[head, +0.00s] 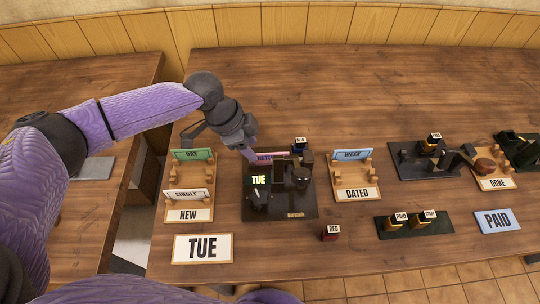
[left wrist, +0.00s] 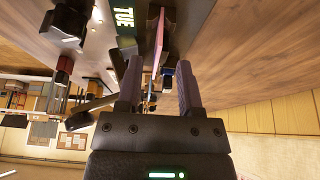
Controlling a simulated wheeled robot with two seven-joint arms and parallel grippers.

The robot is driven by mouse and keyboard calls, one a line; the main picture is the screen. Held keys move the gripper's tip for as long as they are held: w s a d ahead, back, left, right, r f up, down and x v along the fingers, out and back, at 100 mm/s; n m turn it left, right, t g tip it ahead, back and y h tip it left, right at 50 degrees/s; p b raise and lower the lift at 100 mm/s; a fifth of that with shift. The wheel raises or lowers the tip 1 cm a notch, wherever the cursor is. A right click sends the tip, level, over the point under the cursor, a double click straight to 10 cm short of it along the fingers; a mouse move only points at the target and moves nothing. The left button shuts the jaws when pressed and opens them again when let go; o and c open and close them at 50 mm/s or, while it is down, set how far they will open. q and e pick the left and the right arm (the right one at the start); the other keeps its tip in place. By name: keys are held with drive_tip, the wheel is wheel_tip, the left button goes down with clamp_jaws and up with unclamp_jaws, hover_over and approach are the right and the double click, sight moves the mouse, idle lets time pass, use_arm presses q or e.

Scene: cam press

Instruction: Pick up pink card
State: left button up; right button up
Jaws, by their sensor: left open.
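The pink card (head: 266,155), with dark lettering partly hidden, stands at the back of the black press (head: 281,207) with the lit TUE sign. My left gripper (head: 251,152) is at the card's left end, coming in from the left. In the left wrist view my open left gripper (left wrist: 159,85) has its fingers apart. The card shows edge-on as a thin pink strip (left wrist: 160,42), lined up with the gap between the fingers. I cannot tell whether a finger touches it. My right gripper is not in view.
A rack with a green DAY card (head: 193,155) is left of the press. A rack with a blue WEEK card (head: 352,155) is right of it. A small BLUE block (head: 299,146) stands close behind the press. A RED block (head: 330,233) is in front. The back of the table is clear.

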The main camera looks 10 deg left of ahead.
sight(259, 165)
use_arm(q)
drive_tip(key=b+x, duration=0.1)
drive_tip(key=x, duration=0.3)
drive_tip(key=shift+s+d+f, duration=0.1)
drive_tip(key=shift+f, duration=0.2)
clamp_jaws()
